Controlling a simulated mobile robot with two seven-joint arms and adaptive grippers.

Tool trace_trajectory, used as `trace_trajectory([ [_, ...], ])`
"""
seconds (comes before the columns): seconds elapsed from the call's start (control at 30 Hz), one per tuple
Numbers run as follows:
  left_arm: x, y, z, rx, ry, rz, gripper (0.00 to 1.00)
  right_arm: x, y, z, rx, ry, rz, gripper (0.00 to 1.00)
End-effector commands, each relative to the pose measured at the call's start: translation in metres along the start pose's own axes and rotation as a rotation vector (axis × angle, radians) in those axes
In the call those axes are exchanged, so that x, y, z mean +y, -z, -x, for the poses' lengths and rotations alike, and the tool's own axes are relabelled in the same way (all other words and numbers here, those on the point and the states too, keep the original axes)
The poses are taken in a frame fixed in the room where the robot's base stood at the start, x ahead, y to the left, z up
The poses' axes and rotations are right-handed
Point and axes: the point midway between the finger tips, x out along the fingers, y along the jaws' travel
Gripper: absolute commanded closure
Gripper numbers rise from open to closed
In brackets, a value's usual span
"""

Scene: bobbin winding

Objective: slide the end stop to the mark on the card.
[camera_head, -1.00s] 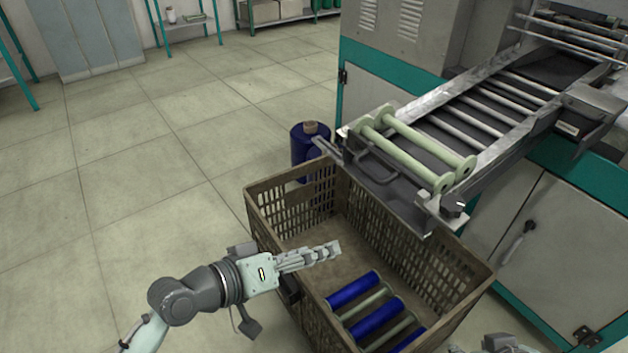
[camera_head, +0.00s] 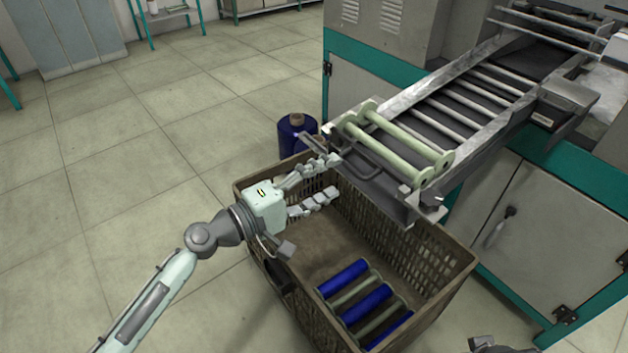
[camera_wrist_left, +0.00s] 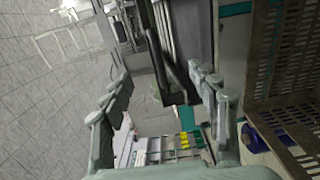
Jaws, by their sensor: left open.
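At the low end of the roller chute (camera_head: 459,127) is a dark metal end piece with a looped handle (camera_head: 367,157). Two pale green bobbins lie across the chute just above it; the nearer one (camera_head: 411,143) is easy to see. I cannot tell for sure which part is the end stop. A small pale label (camera_head: 542,121) sits on the chute's side; I cannot make out a mark. My left gripper (camera_head: 333,177) is open and empty, over the crate's far left rim, beside the chute end. Its spread fingers flank a dark bar (camera_wrist_left: 175,65) in the left wrist view.
A brown slatted crate (camera_head: 440,268) stands below the chute, holding several blue and pale green bobbins (camera_head: 366,303). A blue spool (camera_head: 296,133) stands on the floor behind it. A grey and teal machine cabinet (camera_head: 520,215) fills the right. The floor at left is clear.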

Motion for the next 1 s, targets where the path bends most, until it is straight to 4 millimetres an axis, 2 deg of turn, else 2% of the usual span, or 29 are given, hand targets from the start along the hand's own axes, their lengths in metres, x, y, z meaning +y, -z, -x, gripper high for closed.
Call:
trace_trajectory([
  [0.2,0.001,0.0,-0.023,-0.001,-0.002,-0.001,0.4,-0.003,-0.002,-0.012,-0.005,0.008,0.0,0.6],
  [0.5,0.001,-0.001,-0.046,-0.001,-0.001,-0.001,0.4,-0.003,-0.002,-0.013,-0.004,0.009,0.0,0.6],
  [0.97,0.0,-0.001,-0.051,-0.002,0.0,-0.001,0.4,-0.003,-0.002,-0.013,-0.004,0.008,0.0,0.6],
  [1.0,0.0,-0.001,-0.051,-0.002,0.0,-0.001,0.45,-0.003,-0.002,-0.013,-0.004,0.008,0.0,0.6],
])
